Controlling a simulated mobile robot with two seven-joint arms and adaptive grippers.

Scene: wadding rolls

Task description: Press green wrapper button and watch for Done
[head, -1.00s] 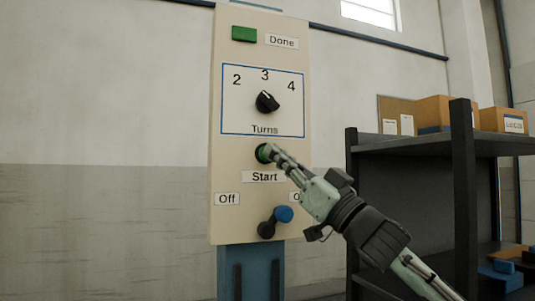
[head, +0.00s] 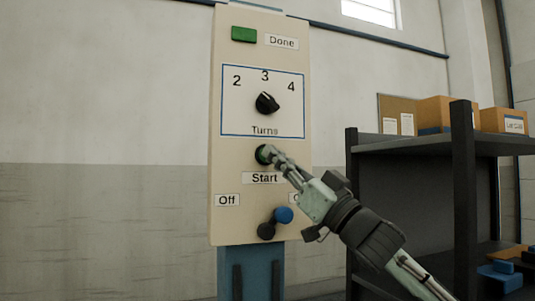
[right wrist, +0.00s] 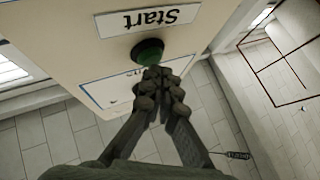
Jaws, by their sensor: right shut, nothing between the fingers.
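The cream control panel (head: 230,150) stands in front of me. The round green button (head: 262,154) sits above the "Start" label (head: 264,178); it also shows in the right wrist view (right wrist: 147,51). My right gripper (head: 271,157) is shut and empty. Its fingertips are at the button and cover part of it; whether they touch or press it I cannot tell. The green rectangular lamp (head: 243,34) is beside the "Done" label (head: 281,41) at the top; I cannot tell whether it is lit. My left gripper is not in view.
The black turns knob (head: 267,103) points between 2 and 3, nearer 3. A blue-tipped lever (head: 283,215) leans right below the button, by a partly hidden label. A dark shelf (head: 410,145) with boxes (head: 433,112) stands at the right. The left side is free.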

